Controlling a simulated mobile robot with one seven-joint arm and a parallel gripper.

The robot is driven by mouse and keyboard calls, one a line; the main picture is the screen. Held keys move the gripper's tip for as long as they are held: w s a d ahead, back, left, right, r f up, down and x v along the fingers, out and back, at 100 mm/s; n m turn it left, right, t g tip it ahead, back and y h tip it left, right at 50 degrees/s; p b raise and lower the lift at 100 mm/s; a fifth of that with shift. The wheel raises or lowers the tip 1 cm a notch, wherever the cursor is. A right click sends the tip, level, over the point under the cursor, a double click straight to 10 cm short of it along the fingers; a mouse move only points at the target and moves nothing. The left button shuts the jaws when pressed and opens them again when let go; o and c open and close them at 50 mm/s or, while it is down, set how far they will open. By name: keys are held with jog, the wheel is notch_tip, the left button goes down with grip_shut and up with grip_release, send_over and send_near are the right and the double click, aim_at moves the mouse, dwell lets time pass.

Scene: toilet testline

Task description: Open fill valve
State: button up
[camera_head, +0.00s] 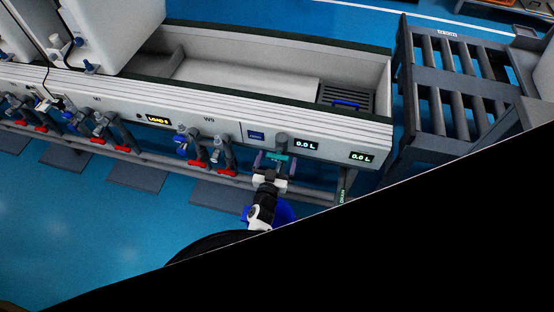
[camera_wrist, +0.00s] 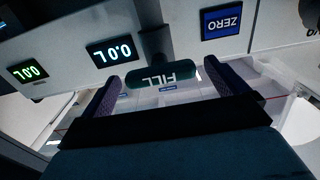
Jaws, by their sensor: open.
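The fill valve handle (camera_wrist: 165,75) is a dark green bar marked FILL, upside down in the wrist view. In the head view the handle (camera_head: 278,156) shows as a small teal bar at my gripper. My gripper (camera_head: 273,163) is open below the panel. In the wrist view its two dark fingers (camera_wrist: 162,80) stand apart, one near each end of the handle. The handle appears between the fingertips; I cannot tell whether they touch it.
Two 0.0 L displays (camera_head: 305,145) (camera_head: 361,157) and a blue ZERO button (camera_wrist: 222,21) are on the panel. A green-labelled drain handle (camera_head: 343,190) hangs to the right. Red-handled valves (camera_head: 218,169) and a pipe are left. A roller conveyor (camera_head: 450,90) stands right.

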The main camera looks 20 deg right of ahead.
jog(key=c, duration=1)
jog(key=shift+r+n+p, duration=0.15)
jog(key=shift+n+p, duration=0.15)
jog(key=shift+p, duration=0.15)
jog(key=n+p, duration=0.2)
jog(key=shift+r+n+p, duration=0.1)
jog(key=shift+n+p, duration=0.2)
jog(key=shift+p, duration=0.05)
jog(key=n+p, duration=0.3)
jog(key=n, duration=0.2)
jog(key=shift+f, duration=0.2)
jog(key=shift+n, duration=0.3)
